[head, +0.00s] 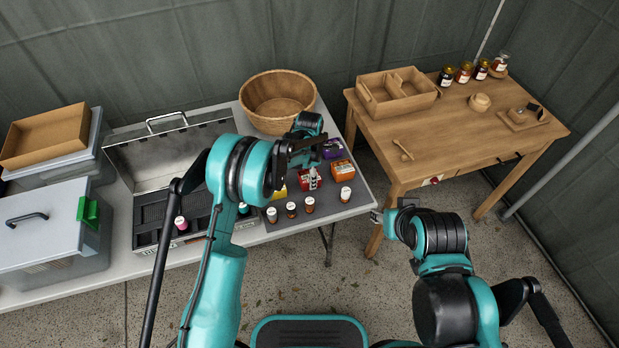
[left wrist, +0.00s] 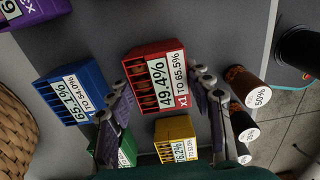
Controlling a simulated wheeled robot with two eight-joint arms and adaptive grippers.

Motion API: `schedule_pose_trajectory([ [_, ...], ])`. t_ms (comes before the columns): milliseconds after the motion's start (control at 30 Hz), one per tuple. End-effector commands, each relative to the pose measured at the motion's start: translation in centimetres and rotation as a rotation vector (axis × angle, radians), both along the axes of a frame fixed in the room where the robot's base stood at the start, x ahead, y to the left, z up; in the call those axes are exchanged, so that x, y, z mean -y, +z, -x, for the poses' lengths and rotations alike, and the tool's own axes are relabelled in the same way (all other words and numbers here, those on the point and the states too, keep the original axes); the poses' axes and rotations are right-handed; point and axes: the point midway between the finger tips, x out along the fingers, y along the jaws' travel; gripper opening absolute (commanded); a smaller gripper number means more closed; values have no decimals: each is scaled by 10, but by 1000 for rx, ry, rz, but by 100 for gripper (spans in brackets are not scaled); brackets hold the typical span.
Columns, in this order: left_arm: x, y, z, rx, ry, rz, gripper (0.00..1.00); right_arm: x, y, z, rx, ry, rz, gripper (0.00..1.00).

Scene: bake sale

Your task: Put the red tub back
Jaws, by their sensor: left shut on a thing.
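The red tub (head: 304,183) has a white label reading 49.4% to 65.5%. It is at the grey mat (head: 357,198) on the left table. My left gripper (head: 314,172) comes down over it. I cannot tell whether the tub rests on the mat or is slightly raised. My right gripper (head: 380,217) is at the wooden table's front left leg, away from the tubs; its fingers do not show clearly.
Around the red tub are a purple tub (head: 332,150), an orange tub (head: 342,171), a yellow tub (left wrist: 175,130), a blue tub (left wrist: 72,92) and a green tub (left wrist: 127,152). Several small bottles (head: 309,205) line the mat's front. A woven basket (head: 277,98) stands behind; a metal case (head: 160,155) is left.

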Motion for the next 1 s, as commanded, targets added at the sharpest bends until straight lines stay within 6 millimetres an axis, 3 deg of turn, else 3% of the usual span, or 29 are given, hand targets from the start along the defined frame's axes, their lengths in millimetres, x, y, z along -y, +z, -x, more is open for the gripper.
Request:
schedule_pose_trajectory([
  [267, 0, -2, 0, 0, 0, 0, 21, 0, -2, 0, 0, 0, 0, 40],
  [300, 0, -2, 0, 0, 0, 0, 56, 0, -2, 0, 0, 0, 0, 40],
  [367, 0, -1, 0, 0, 0, 0, 72, 0, -1, 0, 0, 0, 0, 40],
  [767, 0, 5, 0, 0, 0, 0, 72, 0, 4, 0, 0, 0, 0, 40],
  [1000, 0, 51, 0, 0, 0, 0, 72, 0, 21, 0, 0, 0, 0, 40],
])
